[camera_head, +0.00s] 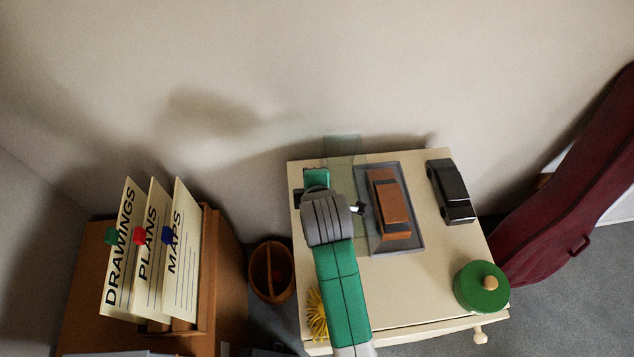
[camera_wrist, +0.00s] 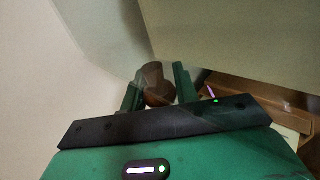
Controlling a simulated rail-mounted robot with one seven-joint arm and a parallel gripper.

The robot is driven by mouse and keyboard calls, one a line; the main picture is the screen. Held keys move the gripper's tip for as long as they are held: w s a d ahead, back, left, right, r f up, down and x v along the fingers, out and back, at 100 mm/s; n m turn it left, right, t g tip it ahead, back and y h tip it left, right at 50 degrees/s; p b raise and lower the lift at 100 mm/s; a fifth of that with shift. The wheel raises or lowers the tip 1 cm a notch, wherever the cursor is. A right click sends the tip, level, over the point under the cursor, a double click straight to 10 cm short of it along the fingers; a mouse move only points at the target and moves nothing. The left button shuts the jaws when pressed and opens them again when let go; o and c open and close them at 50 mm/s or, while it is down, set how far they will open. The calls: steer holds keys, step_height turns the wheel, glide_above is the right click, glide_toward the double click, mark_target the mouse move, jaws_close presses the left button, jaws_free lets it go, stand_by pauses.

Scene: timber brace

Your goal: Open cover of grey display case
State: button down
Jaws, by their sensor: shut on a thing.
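The grey display case (camera_head: 417,240) lies on the cream cabinet top, with a brown wooden model (camera_head: 390,207) on its base. Its clear, faintly green cover (camera_head: 343,150) shows as a see-through pane along the case's left side, swung up off the model. My gripper (camera_head: 316,180) is at the cover, left of the case; my wrist hides part of the pane. In the wrist view my gripper's two green fingers (camera_wrist: 158,92) stand apart, shut on the cover, whose clear edge is hard to make out between them. A brown round shape shows beyond the fingertips.
A black model car (camera_head: 451,190) and a green lidded pot (camera_head: 482,287) stand right of the case. A yellow spiky thing (camera_head: 317,314) is at the cabinet's front left. A round wooden bin (camera_head: 271,271) and upright file cards (camera_head: 150,250) stand left. A dark red instrument case (camera_head: 560,210) leans right.

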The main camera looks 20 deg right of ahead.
steer(key=shift+f, duration=0.15)
steer(key=c, duration=1.1)
jaws_free()
steer(key=shift+o, duration=0.2)
steer(key=shift+s+r, duration=0.15)
steer(key=shift+r, duration=0.25)
steer(key=p+v, duration=0.1)
steer(key=v, duration=0.6)
steer(key=shift+s+p, duration=0.2)
steer(key=shift+p, duration=0.1)
steer(key=shift+a, duration=0.1)
